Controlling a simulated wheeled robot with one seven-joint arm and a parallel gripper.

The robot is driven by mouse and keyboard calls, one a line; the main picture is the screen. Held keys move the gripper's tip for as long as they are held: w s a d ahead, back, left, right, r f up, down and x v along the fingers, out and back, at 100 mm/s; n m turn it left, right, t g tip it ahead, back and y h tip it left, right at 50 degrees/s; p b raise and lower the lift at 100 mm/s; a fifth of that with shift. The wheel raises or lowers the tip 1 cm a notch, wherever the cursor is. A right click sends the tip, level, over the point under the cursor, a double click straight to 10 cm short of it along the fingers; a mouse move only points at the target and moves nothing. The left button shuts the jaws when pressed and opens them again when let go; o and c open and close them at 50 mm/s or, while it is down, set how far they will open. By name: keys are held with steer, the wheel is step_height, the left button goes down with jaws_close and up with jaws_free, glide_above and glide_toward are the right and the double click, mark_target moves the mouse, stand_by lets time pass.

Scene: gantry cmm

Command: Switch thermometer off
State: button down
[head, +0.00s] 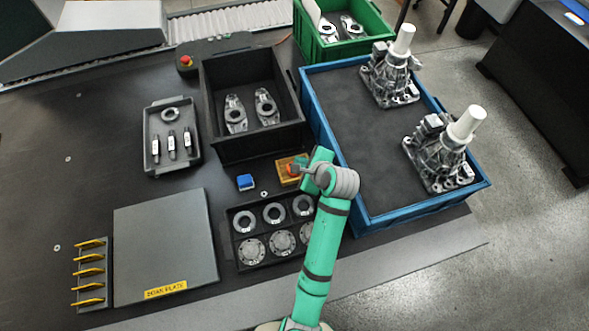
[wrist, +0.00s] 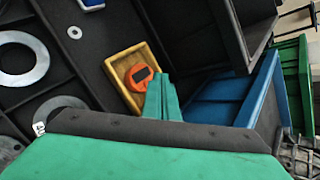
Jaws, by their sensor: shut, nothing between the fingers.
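The thermometer (wrist: 140,76) is a small orange device with a dark round face, lying in a shallow yellow-brown tray (wrist: 115,61). In the head view the tray (head: 284,177) shows between the black bin and the ring holder, with the orange thermometer (head: 294,169) partly covered by my gripper. My green gripper (wrist: 162,86) is shut and empty, its fingertips at the right edge of the thermometer. I cannot tell whether they touch it. The face is too small to read, and no switch can be made out.
A black bin (head: 221,152) with metal parts stands behind the tray. A blue crate (head: 355,218) with two castings is at the right. A black holder (head: 232,214) with rings and flanges is in front. A blue block (head: 245,182) lies left of the tray.

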steer(key=shift+r, duration=2.9)
